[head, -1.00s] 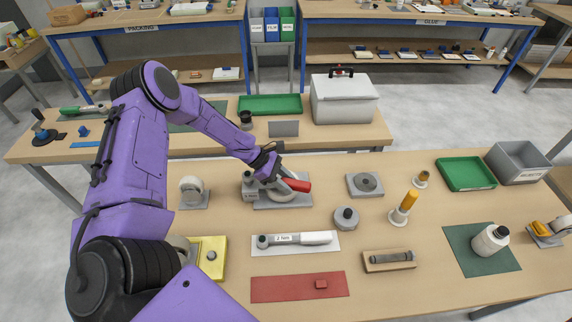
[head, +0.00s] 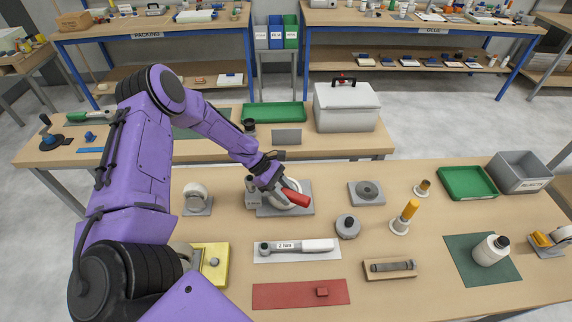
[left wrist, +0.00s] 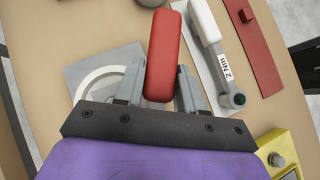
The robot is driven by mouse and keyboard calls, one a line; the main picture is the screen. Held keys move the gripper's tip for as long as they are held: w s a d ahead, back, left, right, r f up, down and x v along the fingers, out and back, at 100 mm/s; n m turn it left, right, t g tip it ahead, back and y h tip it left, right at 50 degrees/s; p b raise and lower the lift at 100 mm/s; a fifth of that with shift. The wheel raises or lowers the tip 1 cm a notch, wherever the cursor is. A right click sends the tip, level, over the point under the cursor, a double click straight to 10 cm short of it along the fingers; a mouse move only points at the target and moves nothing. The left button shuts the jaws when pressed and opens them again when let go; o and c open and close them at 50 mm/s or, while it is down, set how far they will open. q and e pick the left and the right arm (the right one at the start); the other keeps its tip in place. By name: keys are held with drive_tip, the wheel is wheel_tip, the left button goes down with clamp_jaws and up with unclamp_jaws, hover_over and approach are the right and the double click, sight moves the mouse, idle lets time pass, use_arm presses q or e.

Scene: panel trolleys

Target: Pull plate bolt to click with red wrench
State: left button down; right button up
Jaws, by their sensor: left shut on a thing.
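My left gripper (head: 272,178) is shut on a thick red handle, which I take for the red wrench (head: 295,198). In the left wrist view the red handle (left wrist: 166,55) lies between the two fingers, and the rest of the tool is hidden. The handle is over a grey plate (head: 303,187) that carries a white ring (head: 291,209) and a grey block (head: 252,192) at its left. The ring (left wrist: 92,84) also shows beside the fingers in the left wrist view. The bolt and any contact with it are hidden by the gripper. My right gripper is not in view.
A second wrench marked 2 Nm (head: 300,246) lies on a white mat in front. A red mat (head: 280,295) with a small red block is nearer. A yellow box (head: 214,270) stands left, a round grey knob (head: 348,226) right. An orange-handled tool (head: 408,211) stands further right.

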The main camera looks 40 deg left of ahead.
use_arm(q)
drive_tip(key=c, duration=1.6)
unclamp_jaws()
drive_tip(key=shift+w, duration=0.1)
clamp_jaws()
drive_tip(key=shift+r, duration=2.5)
